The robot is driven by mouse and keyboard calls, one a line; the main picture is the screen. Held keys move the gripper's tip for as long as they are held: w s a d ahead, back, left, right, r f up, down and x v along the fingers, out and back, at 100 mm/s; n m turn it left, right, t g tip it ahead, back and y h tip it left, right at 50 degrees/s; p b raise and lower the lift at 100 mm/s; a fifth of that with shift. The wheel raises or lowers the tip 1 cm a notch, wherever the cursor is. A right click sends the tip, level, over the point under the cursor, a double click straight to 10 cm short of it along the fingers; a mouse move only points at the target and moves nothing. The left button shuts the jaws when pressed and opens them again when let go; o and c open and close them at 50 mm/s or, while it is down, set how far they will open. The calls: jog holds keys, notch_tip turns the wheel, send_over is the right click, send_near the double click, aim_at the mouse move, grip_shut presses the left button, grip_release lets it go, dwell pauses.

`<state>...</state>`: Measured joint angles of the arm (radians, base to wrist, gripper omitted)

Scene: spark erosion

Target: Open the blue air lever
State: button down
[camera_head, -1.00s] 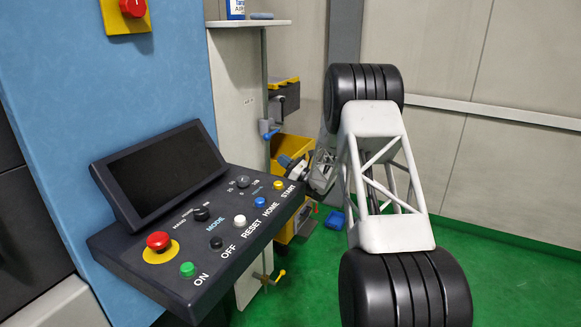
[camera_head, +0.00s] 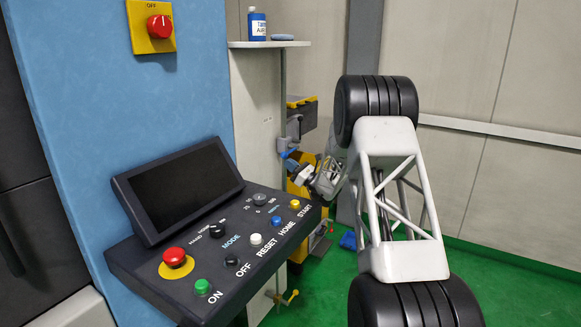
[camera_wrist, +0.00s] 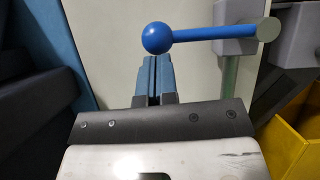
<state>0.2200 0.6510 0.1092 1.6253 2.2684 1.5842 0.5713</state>
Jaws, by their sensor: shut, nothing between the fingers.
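The blue air lever (camera_wrist: 205,35) runs sideways across the top of the wrist view. Its round ball knob (camera_wrist: 158,38) is at the left end, and its right end meets a grey round pivot (camera_wrist: 268,29) on a grey valve body. In the head view the lever (camera_head: 287,154) is small, on the side of the pale panel beyond the console. My gripper (camera_wrist: 153,62) is shut and empty, with its blue-grey fingertips just below the ball knob in the wrist picture. I cannot tell whether they touch it. In the head view my gripper (camera_head: 295,166) is close by the lever, partly blurred together with it.
The control console (camera_head: 215,250) with buttons and a dark screen stands left of my arm. A yellow bin (camera_wrist: 300,135) is at the right of the wrist view. A shelf (camera_head: 268,44) with a blue bottle (camera_head: 257,24) is above. A yellow-handled valve (camera_head: 289,297) is below the console.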

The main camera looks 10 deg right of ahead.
jog(key=shift+s+a+r+m+t+h, duration=0.1)
jog(key=shift+r+m+t+h, duration=0.5)
jog(key=shift+m, duration=0.4)
jog(key=shift+s+a+r+m+t+h, duration=0.1)
jog(key=shift+r+m+t+h, duration=0.35)
jog(key=shift+m, duration=0.55)
jog(key=shift+r+m+t+h, duration=0.25)
jog(key=shift+r+m+h, duration=0.3)
jog(key=shift+r+m, duration=0.35)
notch_tip(320, 180, up, 9)
jog(key=m+g+h, duration=0.1)
jog(key=m+h, duration=0.7)
jog(key=m, duration=0.9)
send_over(286, 153)
jog(key=w+d, duration=0.3)
jog(key=d, duration=0.3)
jog(key=shift+w+d+r, duration=0.2)
jog(key=shift+w, duration=0.2)
